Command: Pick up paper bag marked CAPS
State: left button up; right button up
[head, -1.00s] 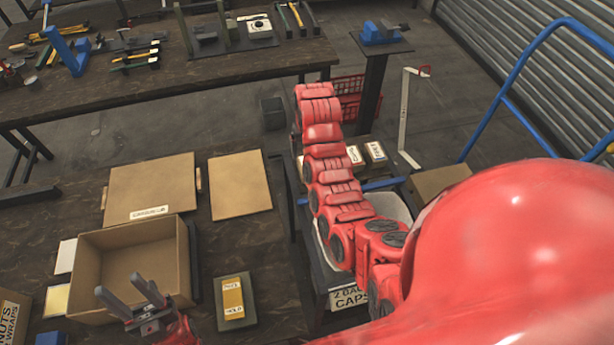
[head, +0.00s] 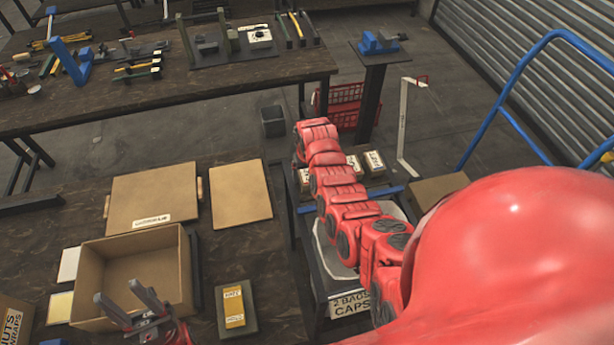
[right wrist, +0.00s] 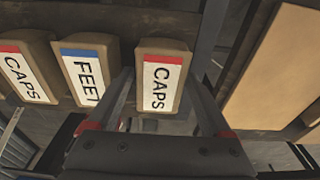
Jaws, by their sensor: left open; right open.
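In the right wrist view, a brown paper bag (right wrist: 148,85) with a red-topped white label reading CAPS lies ahead of my right gripper (right wrist: 162,80). The jaws are open, one finger to each side of this bag; I cannot tell whether they touch it. Another CAPS bag (right wrist: 24,75) is at the far left, with a blue-topped FEET bag (right wrist: 86,73) between. In the head view my right arm hides the right gripper; two small bags show beside the arm (head: 373,162). My left gripper (head: 130,303) is open and empty over the cardboard box.
An open cardboard box (head: 150,262) and a card marked HOLD (head: 236,306) are on the near table. A bin labelled 2 BAGS CAPS (head: 349,303) is under my right arm. A blue rail (head: 490,110) stands at right. A brown panel (right wrist: 275,70) is right of the right gripper.

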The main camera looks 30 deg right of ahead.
jog(key=shift+f, duration=0.1)
jog(key=c, duration=1.3)
